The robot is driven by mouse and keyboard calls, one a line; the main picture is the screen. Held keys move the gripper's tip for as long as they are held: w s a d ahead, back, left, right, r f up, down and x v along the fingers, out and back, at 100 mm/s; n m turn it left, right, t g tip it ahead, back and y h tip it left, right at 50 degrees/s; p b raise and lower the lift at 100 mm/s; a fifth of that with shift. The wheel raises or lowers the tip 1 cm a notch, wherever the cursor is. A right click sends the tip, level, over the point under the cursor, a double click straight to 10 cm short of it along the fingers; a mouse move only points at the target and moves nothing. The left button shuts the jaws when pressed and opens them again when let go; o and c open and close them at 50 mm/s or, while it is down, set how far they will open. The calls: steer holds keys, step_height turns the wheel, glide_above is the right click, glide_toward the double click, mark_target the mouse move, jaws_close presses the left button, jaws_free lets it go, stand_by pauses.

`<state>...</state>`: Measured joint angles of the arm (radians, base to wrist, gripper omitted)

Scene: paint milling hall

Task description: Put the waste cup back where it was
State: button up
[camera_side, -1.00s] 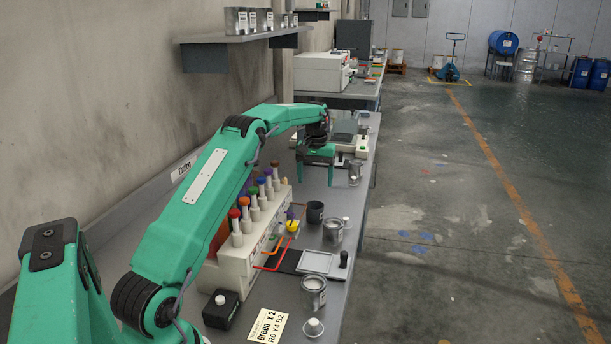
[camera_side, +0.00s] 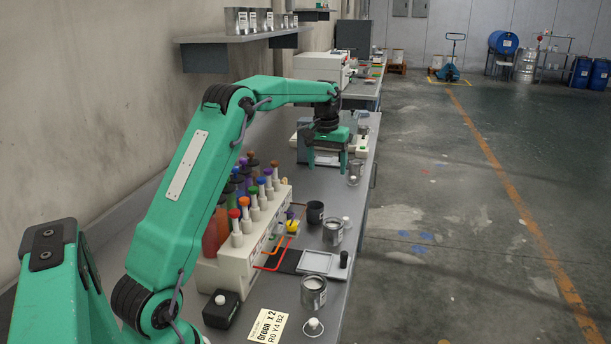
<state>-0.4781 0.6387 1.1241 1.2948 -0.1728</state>
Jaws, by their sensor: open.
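A small dark cup (camera_side: 315,212) stands upright on the bench, right of the rack of colored bottles. It looks like the waste cup, but I can read no label on it. My gripper (camera_side: 327,168) is open, fingers pointing down, over the far part of the bench. It is beyond the dark cup and apart from it, and I see nothing between its fingers. A metal can (camera_side: 355,173) stands just right of my gripper near the bench edge. My gripper partly hides the equipment behind it.
The bottle rack (camera_side: 232,267) runs along the left of the bench. Open metal cans (camera_side: 333,232) (camera_side: 313,292), a white-framed plate (camera_side: 316,262) and a black-handled tool (camera_side: 343,259) crowd the right edge. A wall shelf (camera_side: 240,50) hangs above. Bench between cup and gripper is clear.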

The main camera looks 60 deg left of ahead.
steer(key=s+d+r+m+t, duration=0.1)
steer(key=s+d+r+m, duration=0.1)
steer(key=s+d+r, duration=0.55)
steer(key=s+d+r+m+t, duration=0.2)
steer(key=s+d, duration=0.3)
steer(key=d, duration=0.5)
steer(key=s+d+f+m+t, duration=0.1)
steer(key=s+d, duration=0.3)
steer(key=s, duration=0.4)
steer(key=s+d+f+m, duration=0.2)
steer(key=s+d+f, duration=0.2)
steer(key=s, duration=0.4)
steer(key=shift+s+d+f+t, duration=0.25)
steer(key=shift+s+d+t, duration=0.15)
steer(key=shift+d, duration=0.25)
